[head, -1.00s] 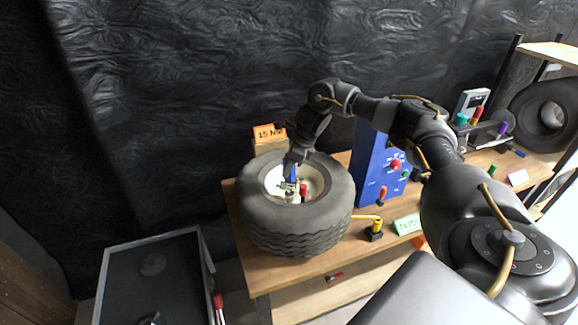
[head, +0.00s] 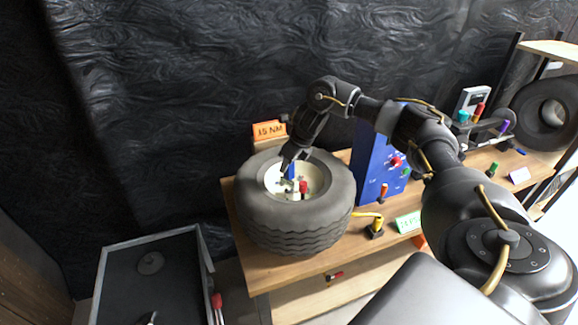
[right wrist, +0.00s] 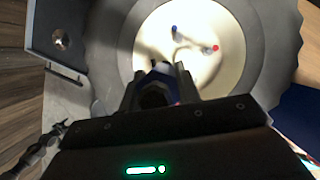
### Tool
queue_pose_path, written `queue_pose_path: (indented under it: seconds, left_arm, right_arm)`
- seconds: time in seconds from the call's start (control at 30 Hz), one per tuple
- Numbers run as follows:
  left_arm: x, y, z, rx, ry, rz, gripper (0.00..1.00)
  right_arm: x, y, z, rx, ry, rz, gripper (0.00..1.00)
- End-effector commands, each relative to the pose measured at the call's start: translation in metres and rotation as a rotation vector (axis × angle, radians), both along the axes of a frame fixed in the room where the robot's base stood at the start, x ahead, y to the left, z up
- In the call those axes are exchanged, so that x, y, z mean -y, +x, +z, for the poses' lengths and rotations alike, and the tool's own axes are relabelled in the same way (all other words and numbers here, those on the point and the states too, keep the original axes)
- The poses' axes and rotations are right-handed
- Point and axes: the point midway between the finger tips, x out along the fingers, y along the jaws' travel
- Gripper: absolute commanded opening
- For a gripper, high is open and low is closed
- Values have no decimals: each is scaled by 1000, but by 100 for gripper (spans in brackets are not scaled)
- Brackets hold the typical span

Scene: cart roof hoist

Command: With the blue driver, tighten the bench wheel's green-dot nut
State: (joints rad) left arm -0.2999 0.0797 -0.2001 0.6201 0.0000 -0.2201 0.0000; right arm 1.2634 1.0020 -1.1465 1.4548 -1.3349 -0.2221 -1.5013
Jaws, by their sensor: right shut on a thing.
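The bench wheel (head: 297,222) lies flat on the wooden bench, a black tyre around a cream hub. My right gripper (head: 287,171) is over the hub, pointing down, shut on the blue driver (head: 292,171). In the right wrist view my right gripper (right wrist: 158,88) holds the driver, seen end-on and dark, in front of the hub (right wrist: 205,75). A blue-tipped stud and a red-tipped stud (right wrist: 215,48) stand out from the hub. The green-dot nut cannot be made out. Whether the driver touches a nut is unclear.
An orange 15 NM sign (head: 269,130) stands behind the wheel. A blue panel (head: 373,165) and a yellow-topped piece (head: 376,226) are at its right. A grey-rimmed tray (head: 104,275) stands front left. A tool rack and another tyre (head: 545,112) are far right.

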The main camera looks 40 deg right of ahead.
Motion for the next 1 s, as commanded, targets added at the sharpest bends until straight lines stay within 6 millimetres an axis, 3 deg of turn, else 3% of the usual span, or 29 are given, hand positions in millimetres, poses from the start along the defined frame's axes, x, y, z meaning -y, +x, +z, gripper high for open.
queue_pose_path:
  seconds: [0.43, 1.0]
  left_arm:
    - [0, 0, 3, 0, 0, 0, 58]
    - [0, 0, 33, 0, 0, 0, 58]
  right_arm:
    - [0, 0, 6, 2, 2, 22, 0]
    - [-1, 0, 42, 2, 2, 22, 0]
